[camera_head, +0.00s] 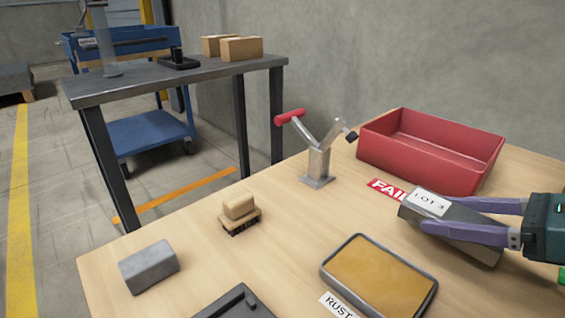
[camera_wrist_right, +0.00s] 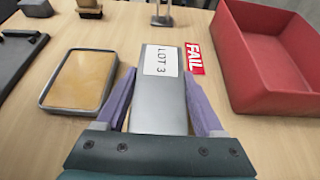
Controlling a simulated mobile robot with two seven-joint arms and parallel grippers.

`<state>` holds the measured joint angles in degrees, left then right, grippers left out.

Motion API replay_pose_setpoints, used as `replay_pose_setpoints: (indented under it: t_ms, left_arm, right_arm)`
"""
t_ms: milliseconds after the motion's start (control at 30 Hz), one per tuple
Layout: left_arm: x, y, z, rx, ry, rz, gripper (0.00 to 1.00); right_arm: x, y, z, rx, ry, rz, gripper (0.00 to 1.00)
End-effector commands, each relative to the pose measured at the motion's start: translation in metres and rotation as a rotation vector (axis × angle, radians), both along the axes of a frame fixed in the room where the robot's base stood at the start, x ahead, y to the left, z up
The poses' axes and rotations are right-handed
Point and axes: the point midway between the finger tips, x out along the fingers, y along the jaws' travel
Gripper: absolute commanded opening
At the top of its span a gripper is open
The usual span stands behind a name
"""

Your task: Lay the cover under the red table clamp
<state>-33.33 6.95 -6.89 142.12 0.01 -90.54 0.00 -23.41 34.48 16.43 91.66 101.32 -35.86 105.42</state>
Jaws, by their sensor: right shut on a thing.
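The cover (camera_head: 465,217) is a long grey metal piece with a white "LOT 3" label, at the right of the table. My right gripper (camera_head: 436,214) is shut on it, one purple finger along each long side. In the right wrist view the cover (camera_wrist_right: 160,108) points away between the fingers; whether it touches the table is hard to tell. The table clamp (camera_head: 319,163) stands upright at the table's far edge, beyond the cover and to its left, with a red handle raised to the left. The cover is apart from it. My left gripper is not in view.
A red bin (camera_head: 430,150) stands behind the cover, with a red FAIL label (camera_head: 386,189) before it. A tray with an amber surface (camera_head: 378,278), a brush (camera_head: 240,212) and a grey block (camera_head: 148,267) lie nearer. Bare wood lies between tray and clamp.

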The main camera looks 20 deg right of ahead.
Motion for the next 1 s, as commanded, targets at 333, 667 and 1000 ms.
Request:
replay_pose_setpoints:
  t_ms: [333,667,1000]
  left_arm:
    - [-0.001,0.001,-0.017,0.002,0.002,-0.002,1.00]
    - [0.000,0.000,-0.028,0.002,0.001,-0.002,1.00]
    - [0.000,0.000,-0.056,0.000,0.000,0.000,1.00]
  right_arm:
    - [0.091,0.036,0.000,0.000,-0.009,0.000,0.00]
    - [0.118,0.049,-0.005,0.000,-0.002,-0.001,0.00]
    - [0.118,0.048,-0.036,0.000,-0.002,-0.002,0.00]
